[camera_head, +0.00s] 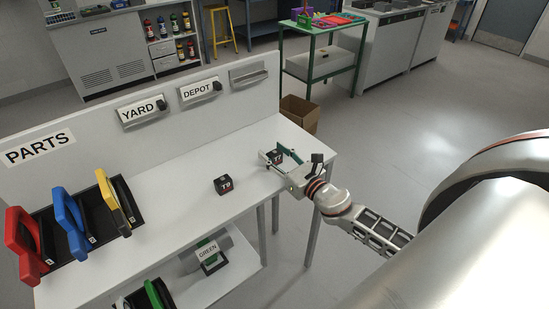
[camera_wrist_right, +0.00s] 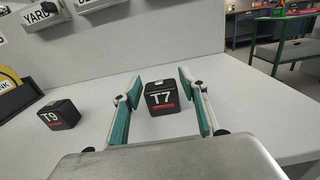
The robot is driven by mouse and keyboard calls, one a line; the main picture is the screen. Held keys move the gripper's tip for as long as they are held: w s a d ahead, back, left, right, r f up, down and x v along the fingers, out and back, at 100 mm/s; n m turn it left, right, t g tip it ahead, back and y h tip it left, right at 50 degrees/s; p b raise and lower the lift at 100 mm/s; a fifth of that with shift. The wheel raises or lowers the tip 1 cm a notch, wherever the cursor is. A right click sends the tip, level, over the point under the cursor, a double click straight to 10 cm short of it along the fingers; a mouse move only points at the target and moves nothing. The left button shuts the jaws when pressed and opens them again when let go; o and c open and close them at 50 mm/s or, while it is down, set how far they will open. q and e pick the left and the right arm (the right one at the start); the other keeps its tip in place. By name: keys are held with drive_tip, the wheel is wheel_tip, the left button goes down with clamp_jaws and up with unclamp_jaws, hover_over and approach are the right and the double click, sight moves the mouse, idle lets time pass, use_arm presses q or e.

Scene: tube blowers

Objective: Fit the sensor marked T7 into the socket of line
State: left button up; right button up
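The sensor marked T7, a small black cube with a red stripe, stands on the white bench; it is between the fingers in the right wrist view (camera_wrist_right: 162,97) and in the head view (camera_head: 275,157). My right gripper (camera_head: 282,158) is open around it, one finger on each side, with visible gaps. A similar cube marked T9 (camera_head: 223,185) stands to its left, also in the right wrist view (camera_wrist_right: 58,115). Sockets on the back panel carry the labels YARD (camera_head: 139,109) and DEPOT (camera_head: 197,90); each has a dark piece at its right end. My left gripper is not in view.
A third holder (camera_head: 248,75) on the panel shows no readable label. Red, blue and yellow handled parts (camera_head: 65,222) fill a black rack at the bench's left, under a PARTS sign (camera_head: 39,148). A GREEN-labelled item (camera_head: 209,252) is on the lower shelf. The white bench top (camera_head: 175,190) is otherwise clear.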

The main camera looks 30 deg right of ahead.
drive_tip(key=c, duration=0.6)
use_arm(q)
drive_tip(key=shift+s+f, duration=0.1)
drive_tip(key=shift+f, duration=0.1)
use_arm(e)
drive_tip(key=shift+c, duration=0.5)
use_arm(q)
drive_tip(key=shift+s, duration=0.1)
use_arm(e)
drive_tip(key=shift+r+p, duration=0.5)
drive_tip(key=shift+r, duration=0.3)
wheel_tip(320, 180, up, 7)
drive_tip(key=p, duration=0.4)
wheel_tip(320, 180, up, 4)
wheel_tip(320, 180, up, 7)
hover_over(275, 153)
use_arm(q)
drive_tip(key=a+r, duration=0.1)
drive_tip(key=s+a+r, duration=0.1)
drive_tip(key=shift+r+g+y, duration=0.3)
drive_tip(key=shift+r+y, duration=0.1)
use_arm(e)
drive_tip(key=s+a+f+h, duration=0.1)
drive_tip(key=s+a+f, duration=0.5)
drive_tip(key=s+a, duration=0.6)
drive_tip(key=shift+s+a+m, duration=0.4)
drive_tip(key=shift+s, duration=0.05)
